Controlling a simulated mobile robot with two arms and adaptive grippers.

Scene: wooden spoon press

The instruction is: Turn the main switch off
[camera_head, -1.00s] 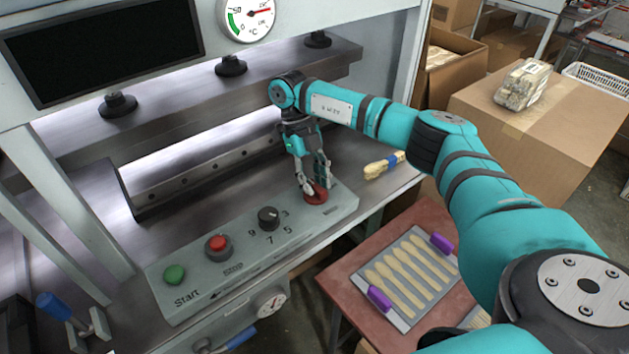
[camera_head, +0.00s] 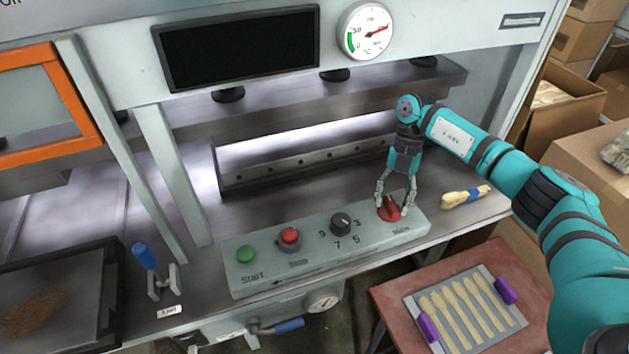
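The main switch (camera_head: 389,208) is a red rotary knob at the right end of the grey control panel (camera_head: 262,277), above the label "Main". My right gripper (camera_head: 392,207) points down over it with its fingers spread, one on each side of the red knob. I cannot tell whether the fingers touch it. Left of the switch on the panel are a black numbered dial (camera_head: 341,222), a red stop button (camera_head: 289,236) and a green start button (camera_head: 245,253). My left gripper is not in view.
A bundle of wooden spoons (camera_head: 465,197) lies on the press table right of the panel. A tray of spoons (camera_head: 416,304) with purple handles sits on a lower red-brown table. A blue-handled lever (camera_head: 146,257) stands left of the panel. Cardboard boxes (camera_head: 585,150) are at the right.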

